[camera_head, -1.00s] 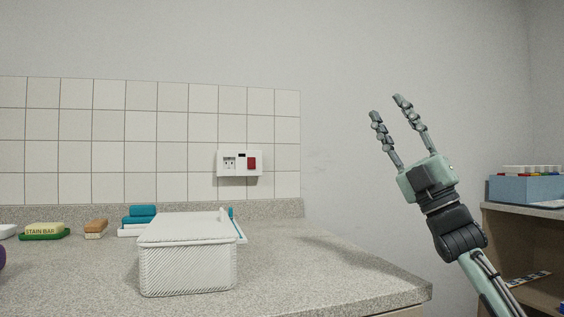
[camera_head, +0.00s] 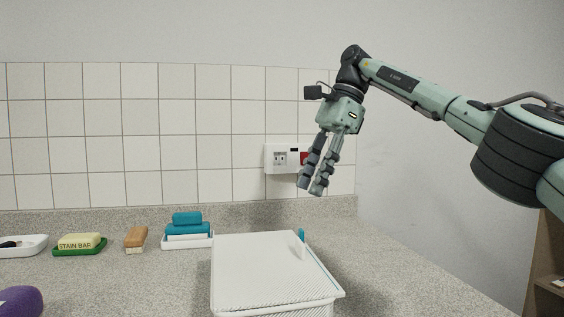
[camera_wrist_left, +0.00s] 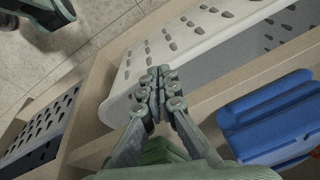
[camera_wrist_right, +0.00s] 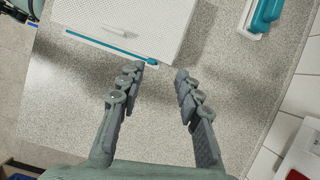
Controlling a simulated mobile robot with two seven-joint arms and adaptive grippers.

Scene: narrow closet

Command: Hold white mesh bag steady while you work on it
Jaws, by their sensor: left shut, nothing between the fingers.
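A white, box-shaped, mesh-textured thing (camera_head: 268,268) with a flat top sits on the counter at the lower middle; it could be the white mesh bag. It also shows at the top of the right wrist view (camera_wrist_right: 125,25). My right gripper (camera_head: 314,190) points down above and behind its right back corner, apart from it. In the right wrist view my right gripper (camera_wrist_right: 161,73) is open and empty, over bare counter beside the box's edge. My left gripper (camera_wrist_left: 154,85) shows only in the left wrist view. It is shut and empty, in front of a white perforated bin.
A teal stick (camera_wrist_right: 105,46) lies along the white thing's edge. Teal soap in a dish (camera_head: 188,240), a brown brush (camera_head: 136,239), a stain bar (camera_head: 80,244) and a purple item (camera_head: 20,302) stand leftward. The white perforated bin (camera_wrist_left: 180,52) and a blue item (camera_wrist_left: 268,115) are near my left gripper.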

